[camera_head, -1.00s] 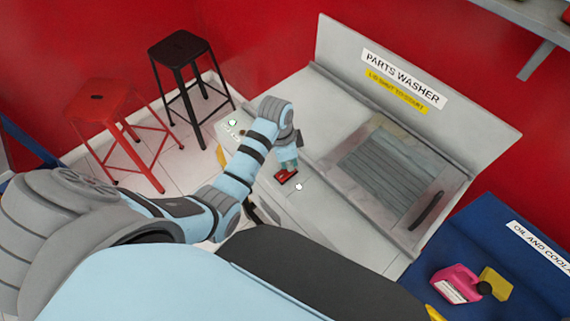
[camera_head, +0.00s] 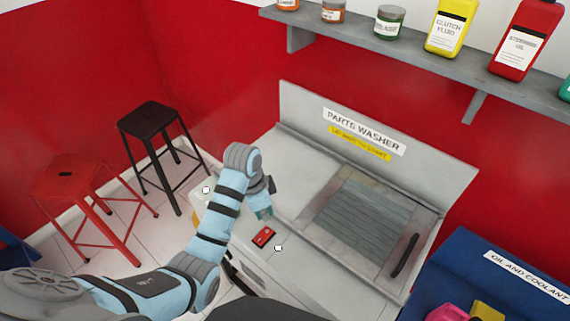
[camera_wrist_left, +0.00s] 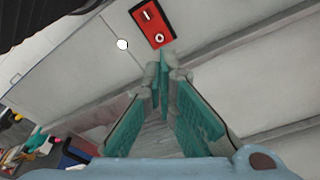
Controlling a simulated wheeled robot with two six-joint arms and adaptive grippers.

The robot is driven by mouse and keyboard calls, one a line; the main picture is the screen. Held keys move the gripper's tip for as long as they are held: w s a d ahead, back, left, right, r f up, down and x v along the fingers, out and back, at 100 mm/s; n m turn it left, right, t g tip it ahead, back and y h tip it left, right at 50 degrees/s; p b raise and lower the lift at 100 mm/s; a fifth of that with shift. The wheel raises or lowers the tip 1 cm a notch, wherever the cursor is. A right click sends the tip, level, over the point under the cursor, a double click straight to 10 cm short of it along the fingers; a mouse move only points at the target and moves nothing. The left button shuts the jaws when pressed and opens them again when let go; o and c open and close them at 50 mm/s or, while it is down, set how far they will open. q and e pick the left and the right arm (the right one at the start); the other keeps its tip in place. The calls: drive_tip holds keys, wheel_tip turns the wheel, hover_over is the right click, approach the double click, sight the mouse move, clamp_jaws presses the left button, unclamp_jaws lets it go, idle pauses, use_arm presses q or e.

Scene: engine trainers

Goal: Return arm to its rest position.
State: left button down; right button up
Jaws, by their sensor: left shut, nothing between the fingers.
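My left gripper (camera_head: 264,213) hangs at the front of the parts washer, just behind and above a red switch plate (camera_head: 263,237). In the left wrist view, its teal fingers (camera_wrist_left: 163,70) are shut with nothing between them. The red switch plate (camera_wrist_left: 153,24) shows there beyond the fingertips, with a white bar mark and a white ring mark, and the fingers look apart from it. My left arm reaches in from the lower left, bent at the wrist. My right gripper is in neither view.
The grey parts washer (camera_head: 300,190) has a slatted panel with a dark handle. A black stool (camera_head: 150,115) and a red stool (camera_head: 66,175) stand to the left. A shelf (camera_head: 400,52) holds bottles above. A blue oil and coolant unit (camera_head: 470,270) stands at right.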

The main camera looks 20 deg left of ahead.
use_arm(q)
drive_tip(key=s+f, duration=0.1)
drive_tip(key=s+f+n, duration=0.1)
drive_tip(key=s, duration=0.1)
drive_tip(key=s+a+f+n, duration=0.1)
drive_tip(key=s, duration=0.1)
drive_tip(key=shift+f+y, duration=0.2)
drive_tip(key=shift+y, duration=0.1)
drive_tip(key=s+a+r+n+t+y, duration=0.15)
drive_tip(key=s+n, duration=0.45)
drive_tip(key=s, duration=1.1)
wheel_tip(320, 180, down, 24)
drive_tip(key=s+a+n+b, duration=0.1)
drive_tip(key=s+a+b, duration=0.1)
drive_tip(key=a+b, duration=0.1)
drive_tip(key=s+f+g+b, duration=0.1)
drive_tip(key=s+f+b, duration=0.1)
drive_tip(key=s+f, duration=1.2)
drive_tip(key=shift+a+b, duration=0.2)
drive_tip(key=shift+b, duration=0.2)
